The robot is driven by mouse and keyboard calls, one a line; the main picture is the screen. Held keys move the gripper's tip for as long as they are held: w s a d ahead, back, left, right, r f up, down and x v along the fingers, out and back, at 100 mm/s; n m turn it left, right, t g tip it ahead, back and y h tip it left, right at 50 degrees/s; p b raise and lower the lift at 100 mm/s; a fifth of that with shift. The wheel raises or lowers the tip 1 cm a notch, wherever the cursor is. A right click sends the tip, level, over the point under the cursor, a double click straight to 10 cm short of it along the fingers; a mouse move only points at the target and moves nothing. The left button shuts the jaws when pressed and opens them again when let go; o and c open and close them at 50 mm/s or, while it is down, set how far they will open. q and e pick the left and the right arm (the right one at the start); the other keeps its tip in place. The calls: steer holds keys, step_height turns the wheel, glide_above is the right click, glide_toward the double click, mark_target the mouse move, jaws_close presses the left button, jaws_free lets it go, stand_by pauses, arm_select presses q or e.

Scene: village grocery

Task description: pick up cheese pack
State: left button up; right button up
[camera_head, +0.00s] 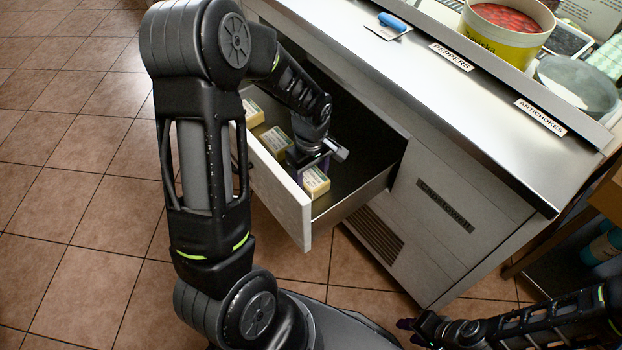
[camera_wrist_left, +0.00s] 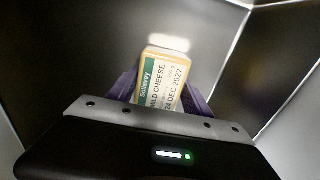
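Three yellow cheese packs with white and green labels stand in the open drawer. One is at the far end (camera_head: 254,113), one is in the middle (camera_head: 276,141), and one is at the near end (camera_head: 315,183). My left gripper (camera_head: 314,168) reaches down into the drawer beside the near pack. In the left wrist view, a cheese pack (camera_wrist_left: 163,82) lies between its purple fingers, slightly tilted, its lower end hidden by the gripper body. Whether the fingers press on it is unclear. My right gripper (camera_head: 410,330) is at the bottom right, away from the drawer; its opening is unclear.
The drawer's grey front panel (camera_head: 277,190) and side walls surround the left gripper closely. Above is a steel counter (camera_head: 400,80) with labels, a yellow tub (camera_head: 503,35) and a blue-handled tool (camera_head: 394,22). The tiled floor at left is clear.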

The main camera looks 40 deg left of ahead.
mark_target(311, 175)
arm_select(q)
steer(key=c, duration=1)
steer(key=shift+c, duration=0.2)
step_height(311, 175, up, 10)
steer(key=shift+r+p, duration=0.1)
steer(key=shift+p, duration=1)
